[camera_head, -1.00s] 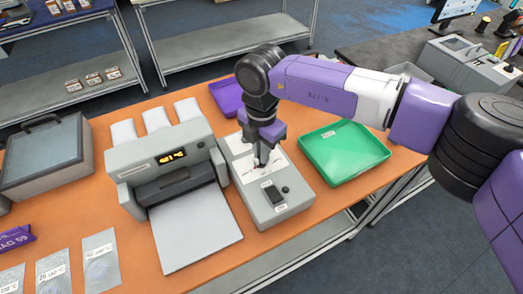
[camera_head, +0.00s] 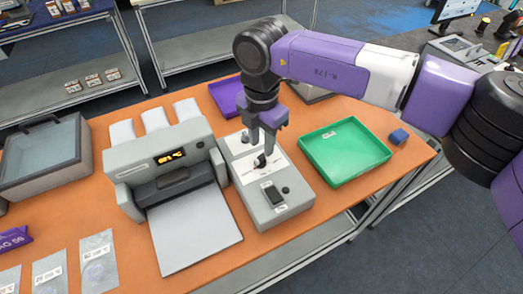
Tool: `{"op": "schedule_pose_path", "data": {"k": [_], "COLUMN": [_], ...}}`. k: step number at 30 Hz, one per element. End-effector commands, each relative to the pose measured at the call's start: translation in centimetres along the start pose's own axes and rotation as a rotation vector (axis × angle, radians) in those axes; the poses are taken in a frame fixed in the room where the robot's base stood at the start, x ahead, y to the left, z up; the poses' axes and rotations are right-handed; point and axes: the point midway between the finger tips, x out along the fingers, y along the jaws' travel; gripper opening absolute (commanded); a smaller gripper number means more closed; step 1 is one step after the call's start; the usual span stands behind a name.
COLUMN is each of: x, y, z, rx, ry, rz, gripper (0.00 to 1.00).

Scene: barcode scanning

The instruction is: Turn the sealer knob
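The sealer (camera_head: 160,150) is a grey machine with a lit orange display and a white plate in front. Beside it is a grey control box (camera_head: 285,211) with a dark knob (camera_head: 260,160) on a white panel, plus a black switch and a small round button nearer the front. My gripper (camera_head: 264,148) points down just above the knob, its fingertips close to it. I cannot tell whether they touch the knob, or how far apart the fingers are. The display shows a number in °C, too small to read surely.
A purple tray (camera_head: 220,91) is behind. A lidded grey case (camera_head: 83,165) stands left. Labelled clear pouches (camera_head: 98,262) lie at the front left of the orange table.

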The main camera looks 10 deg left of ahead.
Motion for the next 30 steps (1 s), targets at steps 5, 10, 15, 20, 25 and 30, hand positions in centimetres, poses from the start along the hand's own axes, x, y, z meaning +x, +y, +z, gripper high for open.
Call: {"op": "schedule_pose_path", "data": {"k": [5,10,15,20,25,30], "x": [-2.5,-3.6,-3.8,-3.8,-3.8,-3.8], "y": [0.0,0.0,0.0,0.0,0.0,1.0], "z": [0.0,0.0,0.0,0.0,0.0,-0.6], "rx": [0.000,0.000,0.000,0.000,-0.002,-0.113], "ry": [-0.001,-0.001,0.000,0.000,0.000,0.020], "rz": [0.001,0.001,0.000,0.000,0.000,0.041], "gripper": [0.33,0.33,0.33,0.33,0.33,0.33]}}
